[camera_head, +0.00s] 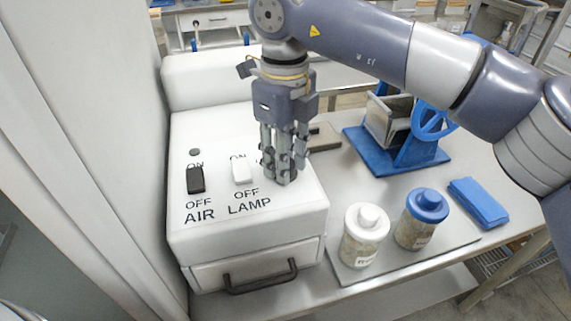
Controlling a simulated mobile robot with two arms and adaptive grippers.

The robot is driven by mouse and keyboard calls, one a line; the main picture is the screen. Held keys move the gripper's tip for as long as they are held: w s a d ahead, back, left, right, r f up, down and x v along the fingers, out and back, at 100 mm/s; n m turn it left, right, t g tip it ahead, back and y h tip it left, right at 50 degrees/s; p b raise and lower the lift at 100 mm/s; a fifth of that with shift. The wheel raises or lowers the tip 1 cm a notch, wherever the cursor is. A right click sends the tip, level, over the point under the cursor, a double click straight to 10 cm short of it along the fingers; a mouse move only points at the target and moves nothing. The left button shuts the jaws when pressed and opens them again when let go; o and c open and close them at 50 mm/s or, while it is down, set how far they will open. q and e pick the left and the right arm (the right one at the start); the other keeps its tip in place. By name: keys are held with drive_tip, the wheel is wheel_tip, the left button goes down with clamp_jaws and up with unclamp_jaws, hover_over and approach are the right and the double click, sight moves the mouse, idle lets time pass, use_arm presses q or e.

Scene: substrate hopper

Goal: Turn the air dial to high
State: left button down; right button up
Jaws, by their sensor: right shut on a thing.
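My right gripper (284,172) points down at the right part of the top of the white machine (225,228). Its fingers are shut, close together, just right of the white LAMP switch. The air dial is hidden behind the fingers, and no dial shows elsewhere on the panel, so its setting cannot be read. The black AIR switch (195,180) and the white LAMP switch (242,171) stand to the left of the gripper, each between ON and OFF labels. My left gripper is not in view.
A white-lidded jar (362,245) and a blue-lidded jar (416,232) stand on a grey mat right of the machine. A folded blue cloth (478,203) and a blue-based hopper device (405,150) lie beyond. A drawer handle (260,279) juts from the machine's front.

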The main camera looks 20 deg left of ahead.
drive_tip(key=m+b, duration=0.1)
drive_tip(key=m, duration=0.2)
drive_tip(key=shift+w+m, duration=0.1)
drive_tip(key=shift+m, duration=0.2)
drive_tip(key=shift+r+m+b, duration=0.15)
drive_tip(key=shift+m+b, duration=0.55)
drive_tip(key=shift+m, duration=0.7)
drive_tip(key=o, duration=1.1)
drive_tip(key=shift+c, duration=0.2)
wheel_tip(320, 180, up, 12)
